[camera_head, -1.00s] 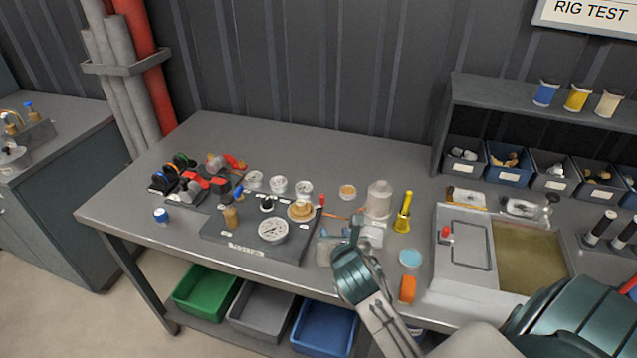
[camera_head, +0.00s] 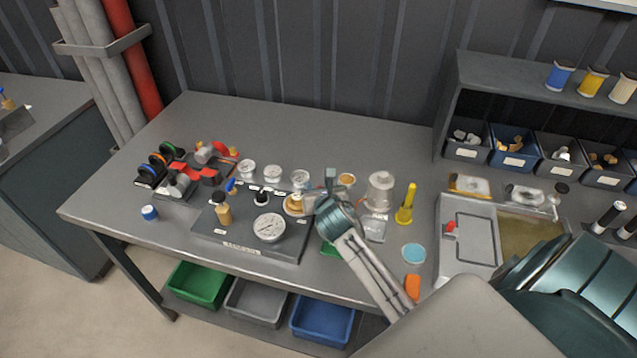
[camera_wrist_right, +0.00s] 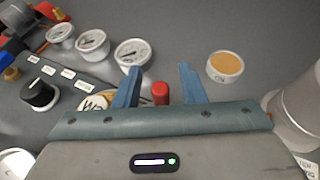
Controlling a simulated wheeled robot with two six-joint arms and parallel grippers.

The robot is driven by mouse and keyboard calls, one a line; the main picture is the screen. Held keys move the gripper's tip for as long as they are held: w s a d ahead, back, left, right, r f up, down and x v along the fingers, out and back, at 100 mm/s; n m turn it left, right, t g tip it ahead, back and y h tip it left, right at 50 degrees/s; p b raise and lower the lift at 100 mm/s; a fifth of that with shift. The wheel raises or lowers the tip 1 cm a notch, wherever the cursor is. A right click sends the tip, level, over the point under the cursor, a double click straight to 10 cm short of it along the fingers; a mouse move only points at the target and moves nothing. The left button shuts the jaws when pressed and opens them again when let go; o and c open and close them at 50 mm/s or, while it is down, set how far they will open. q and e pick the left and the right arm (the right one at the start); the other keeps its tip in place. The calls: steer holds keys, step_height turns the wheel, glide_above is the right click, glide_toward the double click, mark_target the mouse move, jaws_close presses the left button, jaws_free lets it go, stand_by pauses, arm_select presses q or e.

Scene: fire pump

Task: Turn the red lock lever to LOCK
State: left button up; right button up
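A dark panel (camera_head: 292,243) lies on the bench, with a white gauge (camera_head: 269,228), a brass valve (camera_head: 223,214) and a brass round knob (camera_head: 294,204) on it. My right gripper (camera_head: 318,188) is over the panel's back right corner and hides the red lever in the head view. In the right wrist view, the red end of the lever (camera_wrist_right: 160,93) shows between the two blue fingers of the right gripper (camera_wrist_right: 158,80). The fingers are open, with gaps on both sides of it. The lever's lower part and any LOCK mark are hidden. My left gripper is out of view.
Loose gauges (camera_head: 273,174) and a brass-topped tin (camera_wrist_right: 226,67) stand behind the panel. A clear cup (camera_head: 380,190) and a yellow tool (camera_head: 406,206) stand right of the gripper. A grey case (camera_head: 467,256) with a red knob is further right. The back of the bench is clear.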

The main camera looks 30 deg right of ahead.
steer(key=shift+w+d+f, duration=0.1)
steer(key=shift+w+d, duration=0.05)
steer(key=shift+w, duration=0.15)
steer(key=shift+w, duration=0.1)
jaws_close()
